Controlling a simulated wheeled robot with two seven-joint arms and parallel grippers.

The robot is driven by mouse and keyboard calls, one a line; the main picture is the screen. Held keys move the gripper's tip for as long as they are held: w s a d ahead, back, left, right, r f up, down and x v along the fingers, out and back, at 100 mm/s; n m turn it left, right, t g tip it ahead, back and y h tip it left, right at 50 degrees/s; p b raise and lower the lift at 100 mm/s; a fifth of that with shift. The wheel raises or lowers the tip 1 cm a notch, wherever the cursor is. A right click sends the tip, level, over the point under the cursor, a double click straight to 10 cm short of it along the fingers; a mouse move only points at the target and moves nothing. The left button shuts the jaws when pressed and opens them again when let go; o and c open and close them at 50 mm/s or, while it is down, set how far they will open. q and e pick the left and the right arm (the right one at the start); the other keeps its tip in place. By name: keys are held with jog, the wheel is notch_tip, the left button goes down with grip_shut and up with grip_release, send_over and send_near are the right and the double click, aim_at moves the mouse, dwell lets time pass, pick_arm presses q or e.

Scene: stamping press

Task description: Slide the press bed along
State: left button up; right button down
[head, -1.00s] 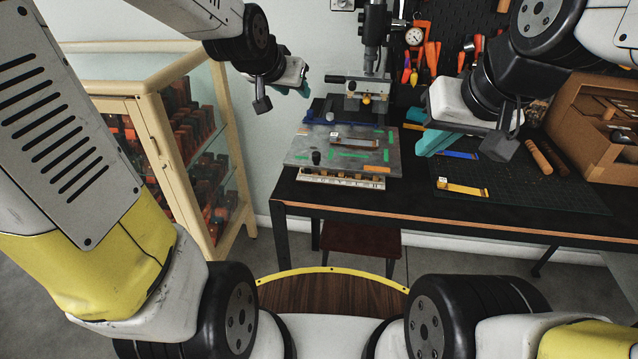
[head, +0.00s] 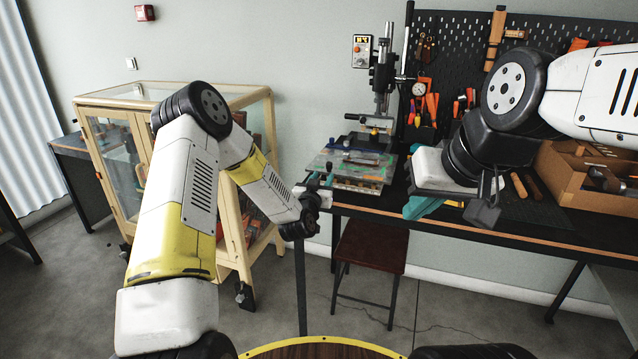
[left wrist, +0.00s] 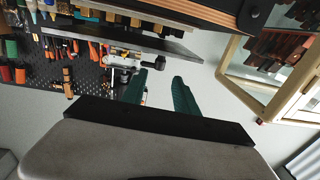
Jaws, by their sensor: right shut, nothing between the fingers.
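The press bed (head: 352,168), a flat grey plate with green strips, lies on the table under the press (head: 382,75) in the head view. My left gripper (head: 318,180) is low at the bed's front left corner. Its fingers are small there, and I cannot tell whether they touch the bed. In the left wrist view, the two teal fingers (left wrist: 159,82) stand apart with nothing between them, and the underside of a grey plate (left wrist: 130,38) shows above them. My right gripper (head: 420,207) is shut and empty over the table, right of the bed.
A glass cabinet (head: 122,103) stands left of the table, close to my left arm. A stool (head: 372,246) stands under the table's front edge (head: 460,228). A cardboard box (head: 580,185) is at the right. Tools hang on the pegboard (head: 455,50) behind.

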aim_at(328, 167)
pick_arm(q)
jog(key=x, duration=0.7)
jog(key=shift+w+d, duration=0.1)
jog(key=shift+w, duration=0.35)
grip_shut()
